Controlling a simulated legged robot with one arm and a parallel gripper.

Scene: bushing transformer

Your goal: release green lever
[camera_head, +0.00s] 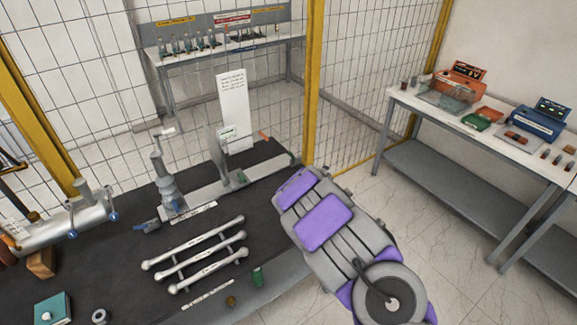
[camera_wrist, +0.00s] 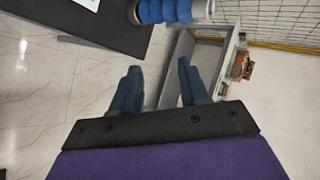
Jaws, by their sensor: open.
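I cannot tell which is the green lever. An orange lever-like piece (camera_head: 264,136) sticks up just behind. My gripper (camera_wrist: 158,88) is open and empty in the wrist view, its two dark blue fingers apart over floor. A blue ribbed cylinder with a grey end (camera_wrist: 170,11) is beyond the fingertips. In the head view my purple and grey arm is right of the table; the fingers are hidden.
The dark table (camera_head: 120,275) holds several white rods (camera_head: 205,255), a crank-topped grey post (camera_head: 165,180) and a grey cylinder (camera_head: 75,222). A yellow-framed mesh fence (camera_head: 314,80) stands behind. A bench with toolboxes (camera_head: 400,95) is at right, with open floor before it.

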